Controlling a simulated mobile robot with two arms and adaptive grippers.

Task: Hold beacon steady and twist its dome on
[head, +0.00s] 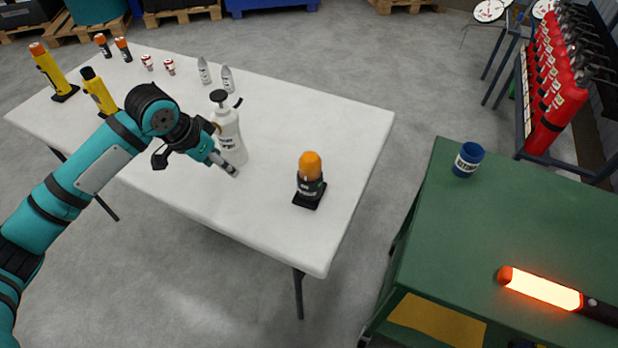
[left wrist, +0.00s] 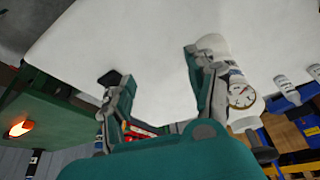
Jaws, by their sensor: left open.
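The beacon (head: 310,188) stands upright on a square black base near the right end of the white table. Its orange dome (head: 310,164) rests on top of the dark body; I cannot tell how tightly it is seated. My left gripper (head: 197,168) is open and empty above the table, left of the beacon and apart from it. In the left wrist view the open fingers (left wrist: 158,65) point over bare tabletop. A dark piece (left wrist: 109,77), seemingly the beacon's base, shows behind one finger, and the rest is hidden. My right gripper is in neither view.
A white pump bottle (head: 228,130) stands close behind my left gripper. Yellow-bodied items (head: 98,92) and small bottles (head: 203,72) stand farther back. A green bench (head: 500,220) at right holds a blue jar (head: 468,160) and a glowing wand (head: 542,288). White tabletop around the beacon is clear.

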